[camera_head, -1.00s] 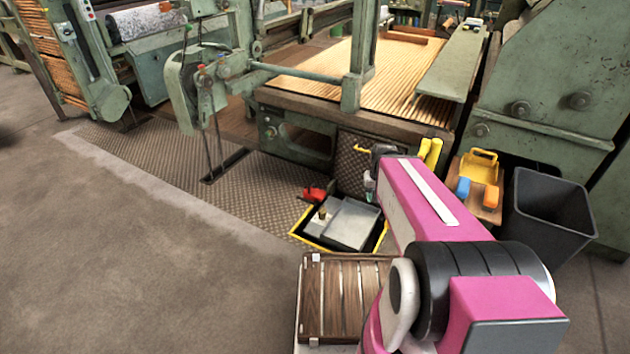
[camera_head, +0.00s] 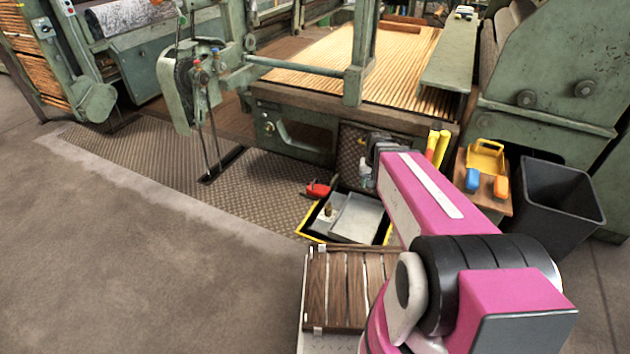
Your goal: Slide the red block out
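A small red object (camera_head: 318,189), perhaps the red block, lies at the far left edge of a black, yellow-edged tray or pit (camera_head: 312,222) on the floor. A dark part beside it is too small to make out. A grey metal plate (camera_head: 358,217) and a small brass piece (camera_head: 327,210) are inside that edge. My gripper (camera_head: 368,168) is at the far end of my pink arm, right of the red object and apart from it in the picture. Its fingers are small and partly hidden, so its opening is unclear.
A wooden stand at right holds a yellow tray (camera_head: 486,157), a blue block (camera_head: 472,180) and an orange block (camera_head: 501,187). A black bin (camera_head: 560,195) stands beside it. A slatted wooden panel (camera_head: 335,290) is in front. Green machinery (camera_head: 300,135) stands behind. Floor at left is clear.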

